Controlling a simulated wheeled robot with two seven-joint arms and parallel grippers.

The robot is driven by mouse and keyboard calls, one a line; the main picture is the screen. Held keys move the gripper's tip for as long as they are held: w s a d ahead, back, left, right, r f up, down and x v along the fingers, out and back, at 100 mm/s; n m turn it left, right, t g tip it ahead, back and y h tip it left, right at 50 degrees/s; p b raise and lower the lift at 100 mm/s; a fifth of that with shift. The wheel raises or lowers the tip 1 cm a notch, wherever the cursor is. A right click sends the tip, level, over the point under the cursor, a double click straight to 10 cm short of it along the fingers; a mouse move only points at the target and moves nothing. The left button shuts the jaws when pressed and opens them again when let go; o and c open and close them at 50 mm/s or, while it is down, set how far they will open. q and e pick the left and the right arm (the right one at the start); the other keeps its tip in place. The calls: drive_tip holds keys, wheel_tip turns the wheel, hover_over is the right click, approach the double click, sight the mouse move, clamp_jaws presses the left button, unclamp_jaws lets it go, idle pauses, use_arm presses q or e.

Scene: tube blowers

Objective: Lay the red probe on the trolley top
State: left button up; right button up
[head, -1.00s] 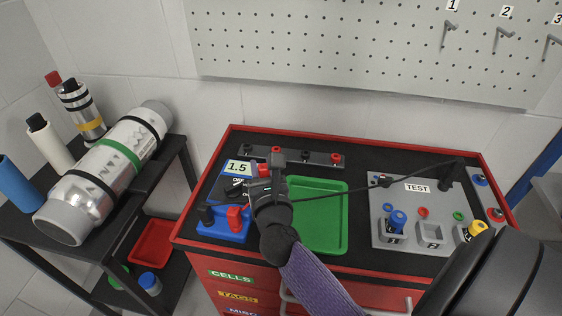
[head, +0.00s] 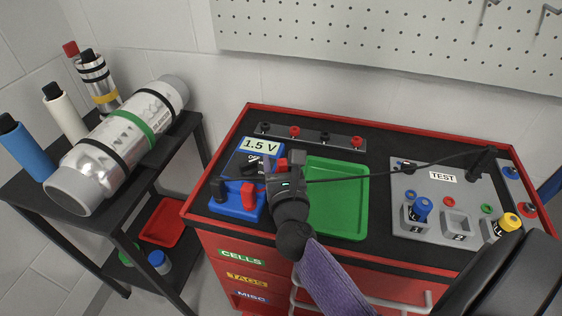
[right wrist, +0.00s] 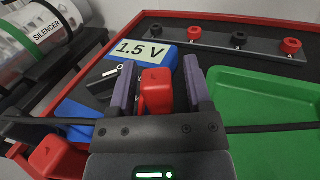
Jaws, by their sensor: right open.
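A red block-like piece, seemingly the red probe (right wrist: 156,92), shows between the fingers of my right gripper (right wrist: 154,82). In the head view my right gripper (head: 277,172) is over the trolley top between the blue 1.5 V meter and the green tray. Its fingers are open, with gaps visible beside the red piece. What the piece rests on is hidden. The black trolley top (head: 380,225) has a red rim. The blue meter (head: 232,207) carries a black plug and a red plug (head: 250,195), also in the right wrist view (right wrist: 52,158). My left gripper is not in view.
The green tray (head: 350,165) is empty. A rail (head: 310,134) with red and black terminals lies behind. A black cable (head: 400,167) stretches from near my gripper to the grey TEST panel (head: 450,190). A black side table with a silencer (head: 120,140) stands left.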

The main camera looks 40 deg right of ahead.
drive_tip(key=shift+r, duration=0.15)
drive_tip(key=shift+s+a, duration=0.1)
drive_tip(key=shift+s, duration=0.1)
drive_tip(key=b+v, duration=0.1)
drive_tip(key=v, duration=1)
drive_tip(key=shift+s, duration=0.1)
drive_tip(key=shift+s+a, duration=0.15)
drive_tip(key=shift+s, duration=0.05)
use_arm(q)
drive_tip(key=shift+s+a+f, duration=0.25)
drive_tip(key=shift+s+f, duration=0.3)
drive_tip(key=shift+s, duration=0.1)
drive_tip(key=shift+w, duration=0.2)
